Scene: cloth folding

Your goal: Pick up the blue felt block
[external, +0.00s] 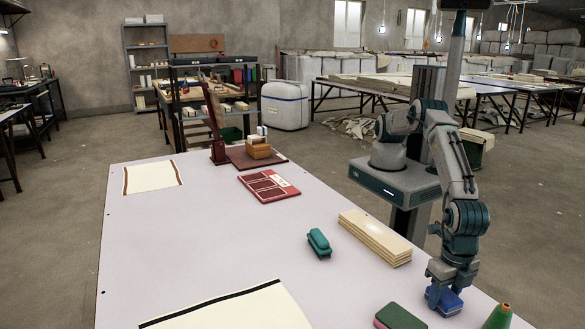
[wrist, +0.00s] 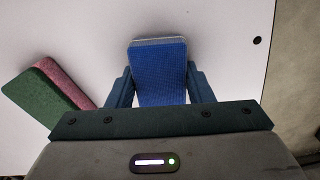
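The blue felt block (external: 449,301) is at the near right end of the table, under my gripper (external: 443,291). In the wrist view the blue felt block (wrist: 158,72) lies between the two fingers of my gripper (wrist: 158,85), its long side pointing away from the palm. A narrow gap seems to show beside each finger, so the fingers look open around the block, not pressed on it. The block's lower face and its contact with the table are hidden in the external view.
A green and pink block (external: 400,317) lies just left of my gripper, also in the wrist view (wrist: 50,88). A green cone (external: 498,317) stands close on the right. A stack of pale slats (external: 375,237) and a teal object (external: 319,243) lie farther back. The table (external: 200,245) has free room mid-left.

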